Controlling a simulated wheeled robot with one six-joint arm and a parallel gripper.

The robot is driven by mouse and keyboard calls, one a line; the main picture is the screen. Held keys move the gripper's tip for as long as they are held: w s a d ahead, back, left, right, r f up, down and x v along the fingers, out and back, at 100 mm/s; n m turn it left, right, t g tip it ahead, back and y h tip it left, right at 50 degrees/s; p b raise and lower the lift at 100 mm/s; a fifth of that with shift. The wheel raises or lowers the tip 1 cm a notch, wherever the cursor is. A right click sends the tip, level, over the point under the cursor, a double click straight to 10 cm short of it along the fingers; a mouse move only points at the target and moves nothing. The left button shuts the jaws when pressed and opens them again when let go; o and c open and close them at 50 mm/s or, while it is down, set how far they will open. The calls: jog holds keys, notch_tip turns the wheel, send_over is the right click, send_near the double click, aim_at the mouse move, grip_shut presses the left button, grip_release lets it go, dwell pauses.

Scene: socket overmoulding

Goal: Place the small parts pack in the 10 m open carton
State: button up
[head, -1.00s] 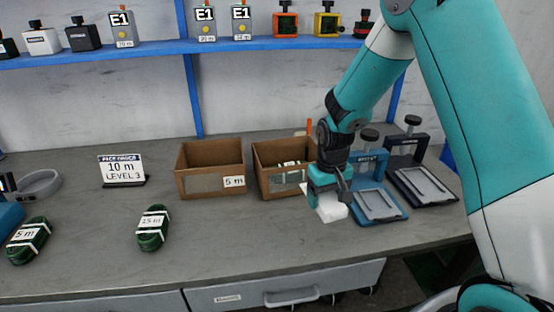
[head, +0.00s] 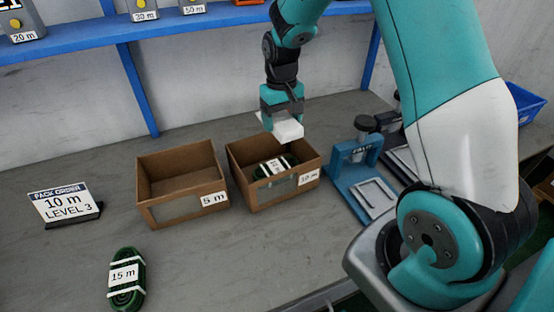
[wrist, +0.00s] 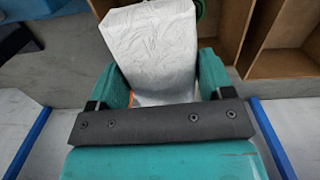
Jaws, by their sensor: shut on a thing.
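My gripper (head: 281,124) is shut on the white small parts pack (head: 289,130). In the head view the pack appears above the back part of the open 10 m carton (head: 262,201), higher than its rim. A dark green cable coil (head: 272,167) with a white label lies inside that carton. In the wrist view the pack (wrist: 152,45) sits between the two teal fingers, and part of a carton (wrist: 237,30) shows beside it at the upper right.
An empty open 5 m carton (head: 165,208) stands left of the 10 m carton. A blue press fixture (head: 355,170) stands close on the right. A 15 m coil (head: 125,278) and the 10 m order sign (head: 63,204) are at the left. A blue shelf runs above.

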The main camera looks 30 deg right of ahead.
aim_at(282, 169)
notch_tip(282, 169, down, 14)
jog(key=shift+p, duration=0.8)
jog(key=shift+f, duration=0.35)
jog(key=o, duration=1)
jog(key=r+b, duration=0.1)
jog(key=r, duration=0.5)
jog(key=r+b, duration=0.1)
jog(key=r, duration=0.5)
jog(key=shift+w+r, duration=0.2)
jog(key=shift+r, duration=0.15)
jog(key=s+a+r+n+t+y, duration=0.1)
jog(key=s+a+r+n+y, duration=0.3)
jog(key=s+a+r, duration=1)
jog(key=s+a+r+n, duration=0.1)
jog(key=s+a+n, duration=0.1)
jog(key=s, duration=0.4)
jog(key=s+a+r+n, duration=0.2)
jog(key=s+a, duration=0.1)
jog(key=s, duration=0.3)
jog(key=shift+a, duration=0.4)
